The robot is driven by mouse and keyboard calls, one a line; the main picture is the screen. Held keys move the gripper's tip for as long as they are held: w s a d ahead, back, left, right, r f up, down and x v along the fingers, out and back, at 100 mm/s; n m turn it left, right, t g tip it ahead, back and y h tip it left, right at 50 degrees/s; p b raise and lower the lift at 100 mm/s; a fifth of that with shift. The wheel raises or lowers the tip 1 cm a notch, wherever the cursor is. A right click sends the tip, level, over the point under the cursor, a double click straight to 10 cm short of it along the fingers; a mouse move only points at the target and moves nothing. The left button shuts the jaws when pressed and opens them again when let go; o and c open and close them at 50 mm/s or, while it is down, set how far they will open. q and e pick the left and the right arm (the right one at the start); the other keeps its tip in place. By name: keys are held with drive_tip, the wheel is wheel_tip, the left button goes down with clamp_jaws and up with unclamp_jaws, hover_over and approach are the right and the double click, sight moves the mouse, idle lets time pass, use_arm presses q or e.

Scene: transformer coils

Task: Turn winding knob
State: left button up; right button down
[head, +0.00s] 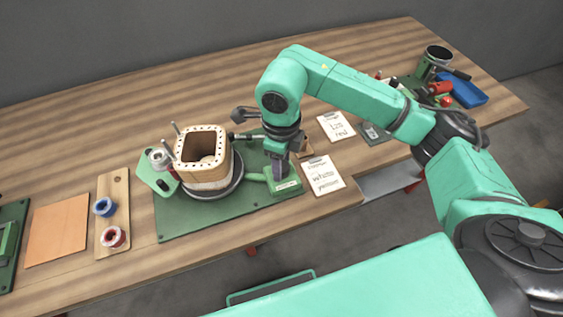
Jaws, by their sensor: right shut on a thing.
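The winding device stands on a green mat (225,222) near the middle of the table. A square wooden coil former (206,172) with an open top sits upright on a round dark base, with windings around its lower part. My right gripper (280,172) points down just right of the former, over a small green labelled block (285,187). It is shut on the winding knob, which its fingers mostly hide. My left gripper is not in view.
Label cards (323,175) lie right of the gripper. The back left table is clear.

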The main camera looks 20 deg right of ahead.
idle(1.0)
idle(0.3)
drive_tip(key=shift+c, duration=1.6)
unclamp_jaws()
drive_tip(key=shift+r, duration=0.1)
wheel_tip(320, 180, up, 14)
drive_tip(key=shift+r, duration=0.2)
drive_tip(key=shift+w, duration=0.1)
